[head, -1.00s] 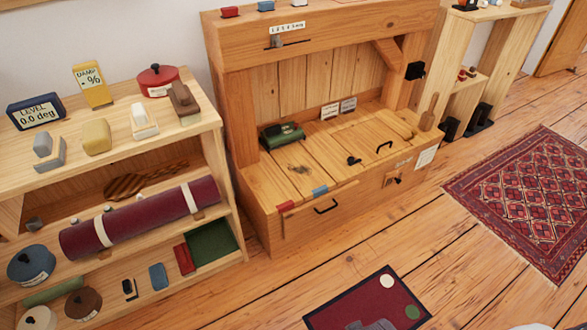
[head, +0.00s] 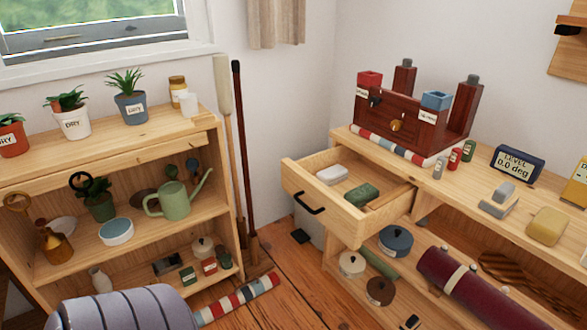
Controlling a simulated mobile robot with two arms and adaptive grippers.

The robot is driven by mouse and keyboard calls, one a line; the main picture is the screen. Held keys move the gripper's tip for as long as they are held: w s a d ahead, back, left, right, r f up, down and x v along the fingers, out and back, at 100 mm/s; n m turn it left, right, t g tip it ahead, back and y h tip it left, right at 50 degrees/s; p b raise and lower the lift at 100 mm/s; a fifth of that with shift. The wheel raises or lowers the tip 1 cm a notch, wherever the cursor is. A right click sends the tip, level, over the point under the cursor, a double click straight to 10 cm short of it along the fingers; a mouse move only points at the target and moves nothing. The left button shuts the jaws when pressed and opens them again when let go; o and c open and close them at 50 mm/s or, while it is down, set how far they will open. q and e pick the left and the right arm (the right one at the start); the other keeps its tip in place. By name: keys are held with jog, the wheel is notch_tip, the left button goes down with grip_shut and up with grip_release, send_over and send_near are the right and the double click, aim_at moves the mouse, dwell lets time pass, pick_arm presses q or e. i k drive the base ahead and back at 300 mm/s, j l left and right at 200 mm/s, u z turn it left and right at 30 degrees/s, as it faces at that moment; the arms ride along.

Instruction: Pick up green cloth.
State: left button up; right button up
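A small dark green folded item (head: 362,195), which looks like the green cloth, lies inside an open wooden drawer (head: 323,208). A white, rounded item (head: 332,174) lies beside it in the same drawer. The drawer juts out from the left end of the shelf unit on the right, with a black handle (head: 309,203) on its front. The green item is fully visible from above.
A low shelf (head: 110,163) with potted plants and a green watering can (head: 178,200) stands at left. Long-handled tools (head: 240,150) lean in the corner. A striped roll (head: 238,299) lies on the floor. Bare floor (head: 300,285) shows before the drawer.

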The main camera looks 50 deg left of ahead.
aim_at(358, 197)
jog(key=u, duration=1.1)
jog(key=i+j+z, duration=0.25)
jog(key=j, duration=0.3)
jog(key=i, duration=0.05)
